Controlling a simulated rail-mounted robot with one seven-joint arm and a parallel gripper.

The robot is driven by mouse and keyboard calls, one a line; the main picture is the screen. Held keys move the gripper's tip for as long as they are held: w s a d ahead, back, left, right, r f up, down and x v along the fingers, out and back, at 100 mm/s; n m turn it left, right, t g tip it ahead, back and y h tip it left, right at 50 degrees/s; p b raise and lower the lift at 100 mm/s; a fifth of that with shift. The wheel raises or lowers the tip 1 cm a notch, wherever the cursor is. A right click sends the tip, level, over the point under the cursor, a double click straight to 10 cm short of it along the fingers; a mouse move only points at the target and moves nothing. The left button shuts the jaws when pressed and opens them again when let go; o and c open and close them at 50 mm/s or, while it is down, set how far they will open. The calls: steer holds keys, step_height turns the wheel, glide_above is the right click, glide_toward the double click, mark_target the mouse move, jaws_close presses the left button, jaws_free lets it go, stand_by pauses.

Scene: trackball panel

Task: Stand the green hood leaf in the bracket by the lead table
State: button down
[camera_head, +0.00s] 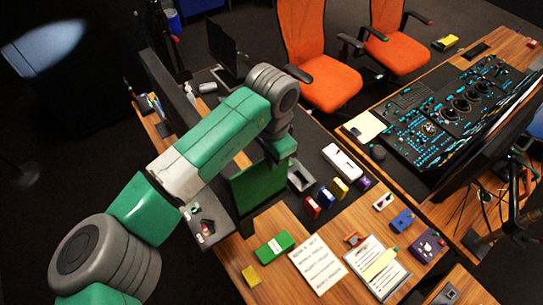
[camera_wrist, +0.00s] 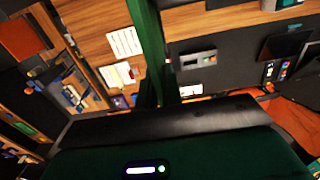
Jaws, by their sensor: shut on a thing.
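The green hood leaf (camera_head: 258,191) is a flat, dark green panel, upright above the left part of the desk. My gripper (camera_head: 279,155) is shut on its upper edge. In the wrist view the leaf (camera_wrist: 150,48) shows nearly edge-on as a narrow green band rising from my gripper (camera_wrist: 163,100). The gripper's fingertips are hard to make out in both views. A white printed sheet (camera_head: 317,264) lies on the wood in front of the leaf.
Several coloured blocks (camera_head: 326,198) and a white device (camera_head: 342,161) are right of the leaf. A green box (camera_head: 274,247), a clipboard (camera_head: 378,266) and a purple box (camera_head: 428,245) lie nearer the front. The lit control panel (camera_head: 459,108) and orange chairs (camera_head: 320,60) are farther back.

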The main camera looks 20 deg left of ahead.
steer(key=shift+r+p, duration=0.1)
steer(key=shift+p, duration=0.35)
steer(key=shift+f+b, duration=0.75)
steer(key=shift+f, duration=1.6)
steer(key=c, duration=1.5)
jaws_free()
steer(key=shift+r, duration=0.1)
step_height(320, 180, up, 8)
steer(key=shift+f+b, duration=0.15)
steer(key=shift+b, duration=0.4)
